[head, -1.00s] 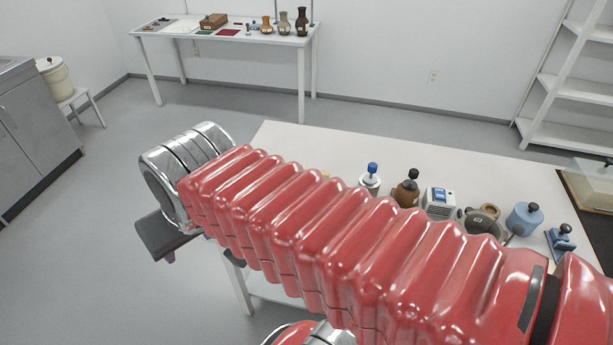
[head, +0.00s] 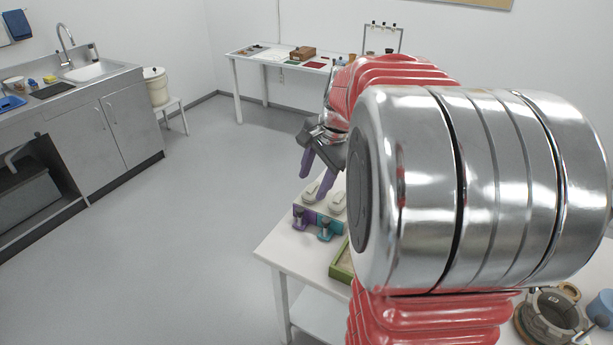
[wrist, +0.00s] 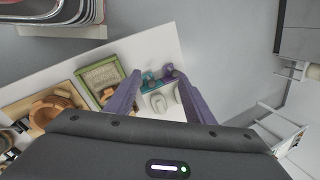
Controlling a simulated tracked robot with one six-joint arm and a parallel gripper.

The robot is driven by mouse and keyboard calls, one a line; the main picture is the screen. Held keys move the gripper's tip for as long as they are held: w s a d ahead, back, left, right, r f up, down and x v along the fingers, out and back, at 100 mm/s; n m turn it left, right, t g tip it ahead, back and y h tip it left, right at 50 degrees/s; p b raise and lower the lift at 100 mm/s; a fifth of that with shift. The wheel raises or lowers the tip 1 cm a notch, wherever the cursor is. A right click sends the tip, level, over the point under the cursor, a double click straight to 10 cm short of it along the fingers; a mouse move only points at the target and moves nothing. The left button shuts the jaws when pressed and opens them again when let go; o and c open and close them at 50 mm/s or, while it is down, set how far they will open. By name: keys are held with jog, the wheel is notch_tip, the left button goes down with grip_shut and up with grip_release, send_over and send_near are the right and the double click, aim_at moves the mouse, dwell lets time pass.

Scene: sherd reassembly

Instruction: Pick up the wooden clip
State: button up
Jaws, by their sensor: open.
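My gripper (head: 314,186) is open, with two purple fingers pointing down over the corner of the white table (head: 283,248). Its fingers also show in the wrist view (wrist: 160,78), apart and with nothing held between them. I cannot make out a wooden clip for sure in either view. My arm hides much of the table in the head view.
A green-framed tray (wrist: 83,76) lies beside the block, with a wooden tray (wrist: 16,109) holding a brown bowl (wrist: 58,112) further left. A grey ring-shaped vessel (head: 549,318) stands at the lower right. The floor left of the table is clear.

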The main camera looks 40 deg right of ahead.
jog(key=s+d+f+m, duration=0.1)
jog(key=d+f+m, duration=0.3)
jog(key=d, duration=0.4)
jog(key=s+d+f+m, duration=0.2)
jog(key=d+f+m, duration=0.2)
jog(key=d, duration=0.5)
jog(key=s+d+f+m+y, duration=0.1)
jog(key=d+f+m, duration=0.3)
jog(key=d, duration=0.5)
jog(key=shift+s+d+f+m+t, duration=0.25)
jog(key=shift+s+m+t, duration=0.2)
jog(key=shift+s, duration=0.3)
jog(key=shift+a, duration=0.1)
jog(key=shift+x, duration=4.3)
jog(key=shift+f, duration=0.1)
jog(key=shift+x, duration=2.5)
jog(key=shift+s+a, duration=0.15)
jog(key=shift+c, duration=0.3)
